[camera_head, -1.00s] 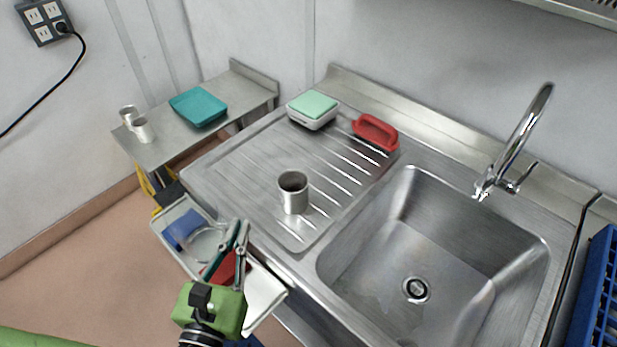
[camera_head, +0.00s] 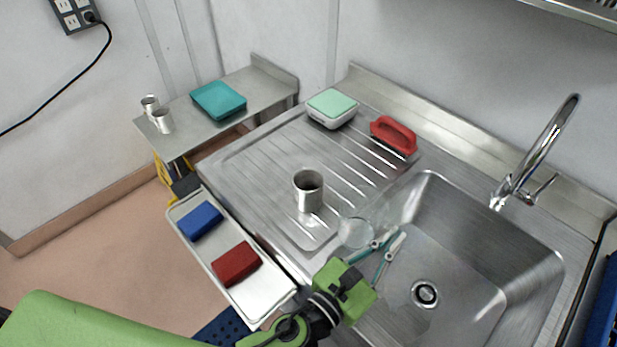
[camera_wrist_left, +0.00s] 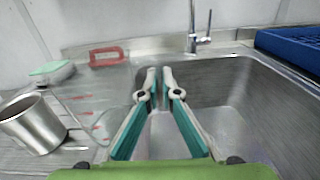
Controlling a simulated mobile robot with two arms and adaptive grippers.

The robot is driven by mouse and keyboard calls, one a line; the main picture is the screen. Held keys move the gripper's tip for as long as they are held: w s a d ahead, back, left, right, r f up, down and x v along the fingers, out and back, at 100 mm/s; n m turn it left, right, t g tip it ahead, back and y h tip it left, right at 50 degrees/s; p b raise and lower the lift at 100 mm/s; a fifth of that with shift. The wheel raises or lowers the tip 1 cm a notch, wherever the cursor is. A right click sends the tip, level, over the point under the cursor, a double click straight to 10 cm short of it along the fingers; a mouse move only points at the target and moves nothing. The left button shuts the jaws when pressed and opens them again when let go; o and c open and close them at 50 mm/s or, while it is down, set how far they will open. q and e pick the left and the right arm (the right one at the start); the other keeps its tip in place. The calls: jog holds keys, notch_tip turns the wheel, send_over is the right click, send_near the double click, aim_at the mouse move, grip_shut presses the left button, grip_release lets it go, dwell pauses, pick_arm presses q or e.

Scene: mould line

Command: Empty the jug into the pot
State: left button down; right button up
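A clear, see-through jug (camera_head: 356,232) is by the left rim of the sink, just left of my left gripper's fingertips (camera_head: 390,238). The fingers are close together, apparently on the jug's handle. In the left wrist view the jug is only a faint outline left of the fingertips (camera_wrist_left: 159,72); its tilt and contents cannot be told. A steel pot (camera_head: 309,197) stands upright on the ribbed drainboard, left of the jug and apart from it. The pot also shows at the left of the wrist view (camera_wrist_left: 34,124). My right gripper is not in view.
A tray (camera_head: 252,287) with blue (camera_head: 200,221) and red (camera_head: 236,263) blocks hangs at the counter's front. A white box with a green top (camera_head: 332,108) and a red-handled brush (camera_head: 393,135) lie behind the pot. The sink basin (camera_head: 455,262) is empty, with a faucet (camera_head: 525,150) behind.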

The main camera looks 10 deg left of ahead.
aim_at(370, 198)
pick_arm(q)
jog(key=shift+r, duration=0.2)
jog(key=shift+w+a+r+n+p, duration=0.15)
jog(key=shift+a+r+n+p, duration=0.15)
jog(key=shift+r+n, duration=0.15)
jog(key=shift+w+a+r+n+p, duration=0.15)
jog(key=shift+r+n+p, duration=0.1)
jog(key=shift+r+n, duration=0.2)
jog(key=w+a+r+n+p, duration=0.1)
jog(key=a+r+n, duration=0.1)
jog(key=n, duration=0.1)
jog(key=shift+w+a+r, duration=0.1)
jog(key=shift+w+r, duration=0.05)
jog(key=shift+w, duration=0.05)
jog(key=w+a+r+n+p, duration=0.3)
jog(key=w+a+r+n, duration=0.1)
jog(key=a+r+n, duration=0.2)
jog(key=shift+r+n, duration=0.45)
jog(key=shift+n, duration=0.85)
jog(key=shift+w+a+r+n, duration=0.25)
jog(key=shift+a+r+n, duration=0.05)
jog(key=shift+a+n, duration=0.1)
